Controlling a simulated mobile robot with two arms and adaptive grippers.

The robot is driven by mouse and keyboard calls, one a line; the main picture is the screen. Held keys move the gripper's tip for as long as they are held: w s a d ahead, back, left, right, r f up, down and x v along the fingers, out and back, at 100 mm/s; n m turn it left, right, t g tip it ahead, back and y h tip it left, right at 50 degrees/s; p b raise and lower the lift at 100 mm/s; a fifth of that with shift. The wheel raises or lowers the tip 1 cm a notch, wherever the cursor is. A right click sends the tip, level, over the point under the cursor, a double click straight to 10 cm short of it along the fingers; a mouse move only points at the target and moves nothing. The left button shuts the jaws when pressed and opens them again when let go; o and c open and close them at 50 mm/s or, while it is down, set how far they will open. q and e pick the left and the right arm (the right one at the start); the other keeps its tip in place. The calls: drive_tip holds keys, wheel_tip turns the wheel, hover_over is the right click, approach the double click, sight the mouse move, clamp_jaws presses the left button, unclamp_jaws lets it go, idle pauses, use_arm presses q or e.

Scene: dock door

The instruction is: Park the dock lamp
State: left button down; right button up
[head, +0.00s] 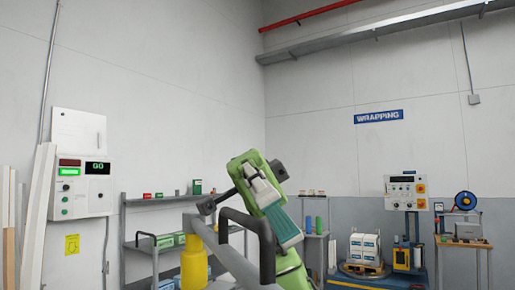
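A grey beam (228,257) with a bent black handle (264,240) runs from beside a yellow cylinder (194,264) towards me, down to the bottom edge. It may be the dock lamp's arm; I cannot make out a lamp head. My green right arm rises behind the handle. At its top is my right gripper (242,189), with a dark bar and black blocks at both ends. It is above the beam and handle in the picture; whether it touches them I cannot tell. Its finger opening is unclear. My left gripper is not in view.
A control box (82,188) with a lit "GO" display hangs on the left wall. Shelving (140,246) with small items stands behind the beam. At right are a control panel (405,190), a pallet with white sacks (365,247) and a cart (463,243).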

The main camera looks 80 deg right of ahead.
wheel_tip(320, 180, up, 10)
idle(1.8)
drive_tip(key=shift+d, duration=0.15)
